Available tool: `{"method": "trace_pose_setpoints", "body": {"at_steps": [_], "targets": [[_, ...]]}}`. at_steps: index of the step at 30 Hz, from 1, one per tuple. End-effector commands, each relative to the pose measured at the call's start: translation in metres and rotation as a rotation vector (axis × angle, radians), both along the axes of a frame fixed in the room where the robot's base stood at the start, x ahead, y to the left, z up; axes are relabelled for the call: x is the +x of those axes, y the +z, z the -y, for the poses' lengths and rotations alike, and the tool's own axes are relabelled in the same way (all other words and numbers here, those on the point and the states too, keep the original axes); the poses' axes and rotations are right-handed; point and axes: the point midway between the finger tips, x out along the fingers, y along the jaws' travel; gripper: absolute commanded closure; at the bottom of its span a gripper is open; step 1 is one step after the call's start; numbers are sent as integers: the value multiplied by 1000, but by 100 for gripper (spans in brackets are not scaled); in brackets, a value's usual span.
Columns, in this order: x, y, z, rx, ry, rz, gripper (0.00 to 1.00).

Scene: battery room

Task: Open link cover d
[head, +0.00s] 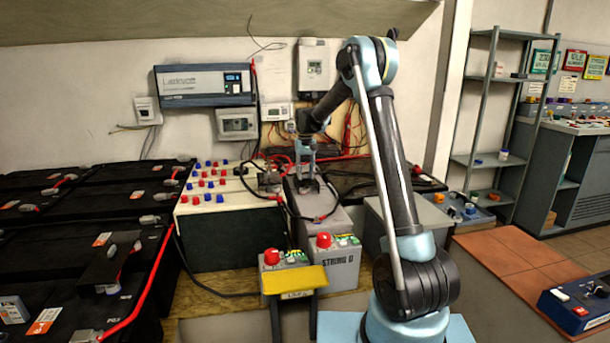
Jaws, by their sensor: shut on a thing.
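My gripper (308,184) points down at the back of the grey battery group in the middle of the head view. Its fingers are shut on a small dark part on top of a long grey case (325,217). This part appears to be link cover d, but the fingers hide most of it and no label on it is readable. The grey battery (335,273) in front carries a "STRING" label whose last letter looks like D, and a red knob. I cannot tell whether the cover is raised.
Black batteries (85,235) with red cables fill the left. A cream-topped unit (228,202) with red and blue terminals stands left of my gripper. A yellow-topped stand (295,279) is in front. Black cables loop near my gripper. A grey box (372,228) stands behind my arm.

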Motion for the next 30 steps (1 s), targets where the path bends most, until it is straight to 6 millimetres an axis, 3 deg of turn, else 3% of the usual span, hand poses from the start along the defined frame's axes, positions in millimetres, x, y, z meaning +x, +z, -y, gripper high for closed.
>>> {"method": "trace_pose_setpoints", "body": {"at_steps": [5,21,30], "targets": [[-22,0,7,-1,0,0,100],[-127,0,37,-1,1,0,100],[-149,0,43,-1,0,0,100]]}}
